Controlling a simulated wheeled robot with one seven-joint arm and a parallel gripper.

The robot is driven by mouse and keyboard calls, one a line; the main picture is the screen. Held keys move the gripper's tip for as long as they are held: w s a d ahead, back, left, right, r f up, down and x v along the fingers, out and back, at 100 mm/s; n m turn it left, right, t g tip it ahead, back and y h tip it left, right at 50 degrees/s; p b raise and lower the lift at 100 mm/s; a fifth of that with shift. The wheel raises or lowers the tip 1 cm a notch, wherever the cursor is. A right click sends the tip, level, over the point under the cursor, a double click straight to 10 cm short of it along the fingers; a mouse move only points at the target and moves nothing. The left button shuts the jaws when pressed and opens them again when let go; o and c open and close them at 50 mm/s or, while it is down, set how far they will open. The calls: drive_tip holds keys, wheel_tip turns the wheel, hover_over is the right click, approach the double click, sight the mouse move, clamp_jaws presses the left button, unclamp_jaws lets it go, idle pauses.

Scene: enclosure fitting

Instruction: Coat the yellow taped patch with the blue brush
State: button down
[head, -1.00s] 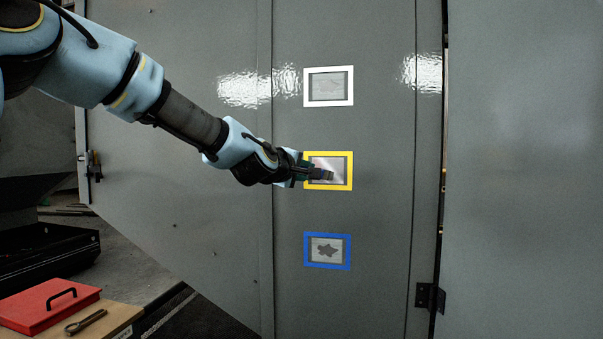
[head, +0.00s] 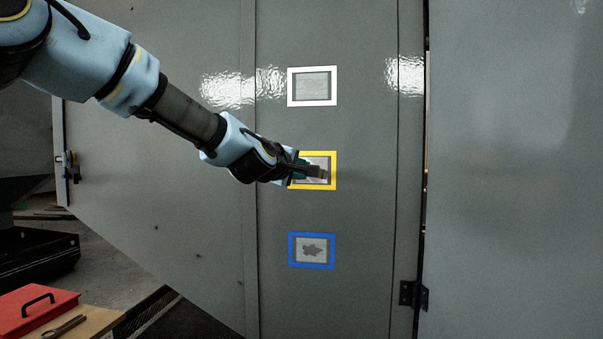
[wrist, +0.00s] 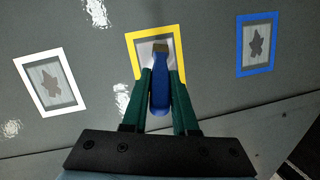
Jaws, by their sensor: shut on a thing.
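The yellow taped patch (head: 334,170) is the middle of three framed patches on the grey cabinet panel. It also shows in the wrist view (wrist: 137,67), its middle partly hidden by the brush. My gripper (head: 303,170) is in front of its left side. In the wrist view my gripper's green fingers (wrist: 162,95) are shut on the blue brush (wrist: 159,88). The brush's bristles point at the inside of the yellow frame. I cannot tell whether they touch the surface. The visible part of the patch looks pale grey.
A white taped patch (head: 312,71) is above and a blue taped patch (head: 312,235) with a dark blotch is below. A hinge (head: 413,295) sticks out at lower right. A red toolbox (head: 38,310) and wrench (head: 62,327) lie at lower left.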

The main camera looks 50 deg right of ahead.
drive_tip(key=shift+w+a+r+b, duration=1.55)
drive_tip(key=shift+w+a+b, duration=1.3)
drive_tip(key=shift+w, duration=1.35)
drive_tip(key=s+d, duration=0.1)
drive_tip(key=s, duration=0.1)
drive_tip(key=s+d, duration=0.1)
drive_tip(key=shift+s+d, duration=0.4)
drive_tip(key=w+a+b, duration=0.1)
drive_tip(key=w+b, duration=0.1)
drive_tip(key=w+a+b, duration=0.1)
drive_tip(key=b, duration=0.1)
drive_tip(key=shift+w+a+r, duration=0.1)
drive_tip(key=shift+w+a, duration=0.1)
drive_tip(key=shift+w, duration=0.2)
